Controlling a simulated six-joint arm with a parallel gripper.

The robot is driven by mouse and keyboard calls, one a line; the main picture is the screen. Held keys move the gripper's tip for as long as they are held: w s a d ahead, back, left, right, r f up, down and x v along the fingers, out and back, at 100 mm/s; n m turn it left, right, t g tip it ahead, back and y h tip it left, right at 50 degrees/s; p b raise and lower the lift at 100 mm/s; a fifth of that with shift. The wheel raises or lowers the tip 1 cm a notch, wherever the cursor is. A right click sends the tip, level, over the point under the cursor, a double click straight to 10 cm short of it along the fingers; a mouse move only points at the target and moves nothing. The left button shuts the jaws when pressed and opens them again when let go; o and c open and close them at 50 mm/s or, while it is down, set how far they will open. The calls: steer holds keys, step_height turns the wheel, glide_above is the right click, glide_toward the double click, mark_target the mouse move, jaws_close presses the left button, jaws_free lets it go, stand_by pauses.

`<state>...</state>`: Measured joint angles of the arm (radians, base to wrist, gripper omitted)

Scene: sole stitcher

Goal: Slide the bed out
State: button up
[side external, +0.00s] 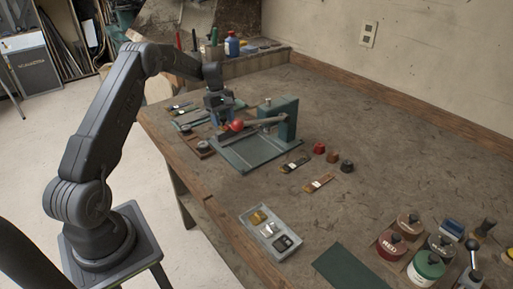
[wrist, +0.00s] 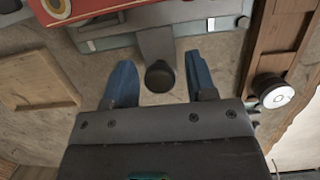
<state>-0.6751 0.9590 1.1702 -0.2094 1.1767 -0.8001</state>
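The stitcher (side external: 286,118) is a green machine standing on a flat green base plate on the workbench, with an arm reaching left and a red ball knob (side external: 237,125). My gripper (side external: 222,116) is low over the left end of the machine, close to the red ball. In the wrist view, my gripper (wrist: 161,82) has its blue fingers apart. A dark round knob (wrist: 160,76) on a grey stem (wrist: 156,43) lies between them in the picture, with visible gaps on both sides. The stem joins a grey-green plate (wrist: 205,28), which seems to be the bed.
A grey tray (side external: 271,231) and several tins (side external: 426,268) are at the front. The back right of the bench is clear.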

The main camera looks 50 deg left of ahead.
steer(key=shift+d+v, duration=0.25)
steer(key=shift+v, duration=0.8)
steer(key=shift+d+v, duration=0.25)
steer(key=shift+v, duration=0.75)
steer(key=shift+d+v, duration=0.25)
steer(key=shift+v, duration=0.8)
steer(key=shift+d+r, duration=0.1)
steer(key=shift+r, duration=0.1)
steer(key=d, duration=1.1)
steer(key=shift+d, duration=0.4)
